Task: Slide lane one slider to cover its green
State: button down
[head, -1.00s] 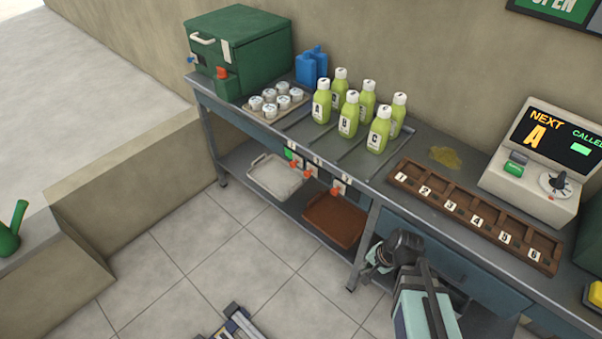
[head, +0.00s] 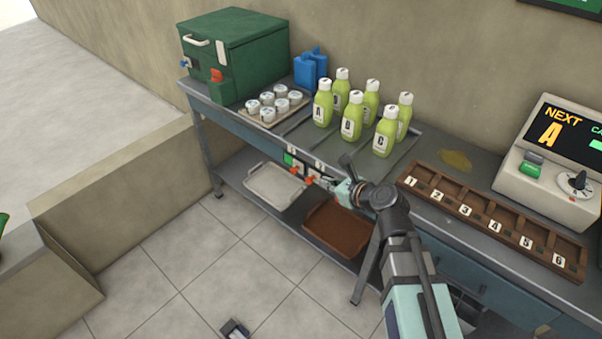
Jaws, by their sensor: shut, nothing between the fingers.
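Along the front edge of the steel table are numbered lane plates with small orange sliders. The leftmost, lane one, shows a green patch (head: 289,159) with its orange slider (head: 296,170) just to the right and below, so the green is uncovered. A second orange slider (head: 310,181) sits to its right. My gripper (head: 323,182) is shut and empty, right beside the second slider; whether it touches cannot be told. The third slider seen earlier is hidden behind my gripper and wrist.
Green bottles (head: 352,117) marked with letters stand on the table above the lanes. Below are a white tray (head: 273,186) and a brown tray (head: 340,224). A numbered wooden rack (head: 490,216) lies to the right, near a NEXT display (head: 557,140).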

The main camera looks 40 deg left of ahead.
aim_at(295, 171)
jog(key=shift+m, duration=0.9)
jog(key=shift+w, duration=0.1)
jog(key=b+x, duration=0.1)
jog(key=x, duration=1.3)
jog(key=a+p, duration=0.2)
jog(key=a, duration=0.1)
jog(key=a+p, duration=0.2)
jog(key=shift+w+a, duration=0.1)
jog(key=shift+w, duration=0.15)
jog(key=shift+r, duration=0.1)
